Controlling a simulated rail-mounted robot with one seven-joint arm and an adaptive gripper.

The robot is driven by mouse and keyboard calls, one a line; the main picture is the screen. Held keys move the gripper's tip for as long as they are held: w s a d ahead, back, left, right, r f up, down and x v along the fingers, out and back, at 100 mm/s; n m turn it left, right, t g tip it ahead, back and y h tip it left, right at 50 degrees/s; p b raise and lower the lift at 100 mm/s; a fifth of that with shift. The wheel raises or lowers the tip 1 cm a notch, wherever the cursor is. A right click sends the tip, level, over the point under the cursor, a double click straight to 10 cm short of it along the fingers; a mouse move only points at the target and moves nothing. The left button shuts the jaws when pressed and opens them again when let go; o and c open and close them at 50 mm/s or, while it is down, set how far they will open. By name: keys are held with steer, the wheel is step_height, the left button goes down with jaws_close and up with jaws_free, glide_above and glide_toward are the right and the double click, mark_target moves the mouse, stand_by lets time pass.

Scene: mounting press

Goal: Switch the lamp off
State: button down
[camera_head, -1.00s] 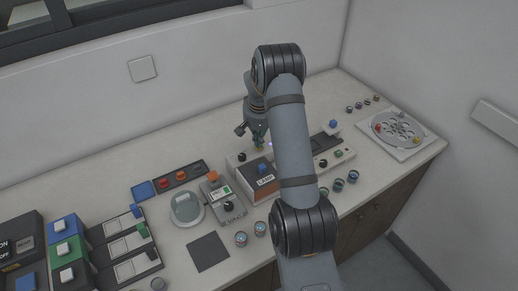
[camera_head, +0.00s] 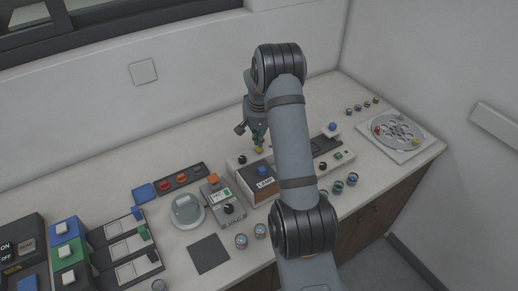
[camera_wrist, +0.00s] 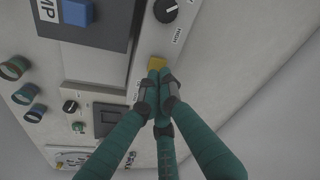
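The dark panel with the LAMP label (camera_head: 265,184) carries a blue block-shaped button (camera_head: 262,169). Part of this panel and the blue button (camera_wrist: 77,12) show at the upper left of the wrist view. My gripper (camera_wrist: 158,72) points down with its teal fingertips together, at a small yellow button (camera_wrist: 157,62) beside a black HIGH knob (camera_wrist: 168,10). The tips touch or nearly touch the yellow button; the exact contact cannot be told. In the head view my gripper (camera_head: 258,146) is behind the LAMP panel, and my arm hides part of the unit.
A grey device with an orange button (camera_head: 213,179) stands left of the LAMP panel. Several small round jars (camera_head: 241,240) stand along the front. A round tray (camera_head: 398,130) lies at the right end. A dark square mat (camera_head: 209,253) lies in front.

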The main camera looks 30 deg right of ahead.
mark_target(259, 149)
steer(key=shift+r, duration=0.1)
step_height(259, 149, up, 5)
steer(key=p, duration=0.3)
steer(key=shift+f, duration=0.25)
